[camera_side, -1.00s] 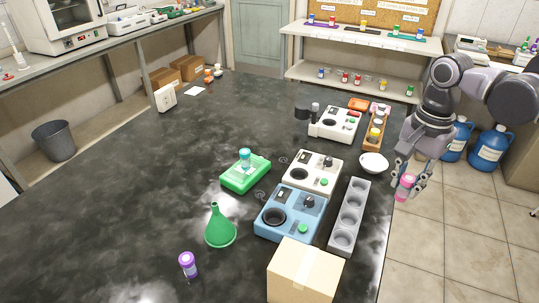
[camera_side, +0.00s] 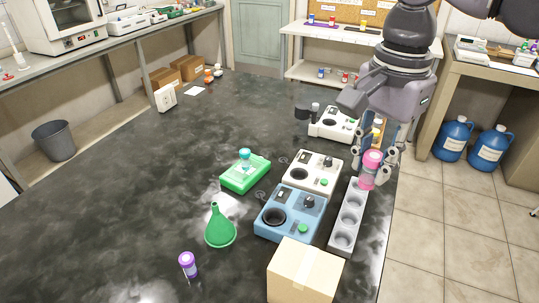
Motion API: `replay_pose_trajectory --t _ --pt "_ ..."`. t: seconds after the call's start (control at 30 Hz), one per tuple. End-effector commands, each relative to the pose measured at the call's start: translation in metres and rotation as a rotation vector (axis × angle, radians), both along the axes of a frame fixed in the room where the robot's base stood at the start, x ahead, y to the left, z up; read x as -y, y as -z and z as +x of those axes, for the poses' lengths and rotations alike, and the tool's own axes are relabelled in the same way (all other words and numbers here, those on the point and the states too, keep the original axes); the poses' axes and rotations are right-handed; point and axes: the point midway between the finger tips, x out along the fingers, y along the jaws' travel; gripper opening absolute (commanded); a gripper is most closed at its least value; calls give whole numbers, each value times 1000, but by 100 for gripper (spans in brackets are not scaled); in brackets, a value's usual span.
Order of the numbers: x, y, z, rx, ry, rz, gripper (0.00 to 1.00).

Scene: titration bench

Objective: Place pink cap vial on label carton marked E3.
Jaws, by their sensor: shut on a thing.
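My gripper (camera_side: 374,165) is shut on the pink cap vial (camera_side: 371,170), which it holds upright, in front of the far end of the grey tray with round wells (camera_side: 346,224) in the picture. I cannot tell how high above the tray it is. A plain brown carton (camera_side: 305,272) sits at the near edge of the bench. No E3 marking can be read on it or anywhere else in this view.
A blue device (camera_side: 287,213) and a white device (camera_side: 313,173) stand left of the tray. A green funnel (camera_side: 219,228), a purple cap vial (camera_side: 188,264) and a green scale with a teal-capped vial (camera_side: 245,171) are further left. The bench's left half is mostly clear.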

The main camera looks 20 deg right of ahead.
Motion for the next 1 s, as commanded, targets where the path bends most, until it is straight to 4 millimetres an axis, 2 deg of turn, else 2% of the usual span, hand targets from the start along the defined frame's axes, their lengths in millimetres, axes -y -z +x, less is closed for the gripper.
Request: replay_pose_trajectory --t 0.4,0.53,0.77,1.0 --pt "-75 47 -25 0 -6 0 0" --pt "-94 59 -31 0 -4 0 0" --pt "-106 70 -35 0 0 0 0" --pt "-106 98 -34 0 0 0 0"
